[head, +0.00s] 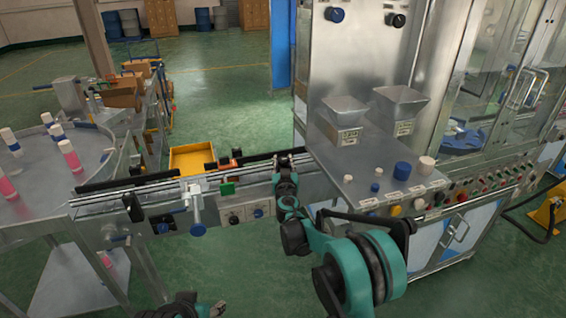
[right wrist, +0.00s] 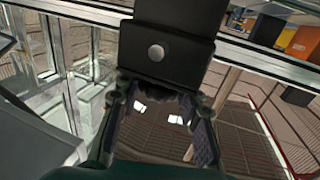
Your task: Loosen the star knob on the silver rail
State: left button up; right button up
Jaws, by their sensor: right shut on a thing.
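The silver rail (head: 152,186) runs along the conveyor from the round table to the machine. My right gripper (head: 285,158) is at its right part, in front of the steel cabinet. In the right wrist view my right gripper (right wrist: 160,98) is shut on a dark, lobed star knob (right wrist: 166,88), just below a black bracket (right wrist: 165,38) with a round silver bolt. The knob is mostly hidden in the head view by the gripper. A piece of my left arm and gripper (head: 195,307) shows at the bottom edge; its fingers are not clear.
Two hoppers (head: 345,110) and several caps stand on the steel shelf to the right. A yellow bin (head: 190,158) lies behind the conveyor.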

jog(key=shift+n+y, duration=0.4)
jog(key=shift+y, duration=0.2)
jog(key=o, duration=1.2)
jog(key=shift+s, duration=0.1)
jog(key=s, duration=0.4)
jog(key=s+d, duration=0.1)
jog(key=s, duration=0.6)
jog(key=shift+s+d, duration=0.2)
jog(key=shift+s, duration=0.15)
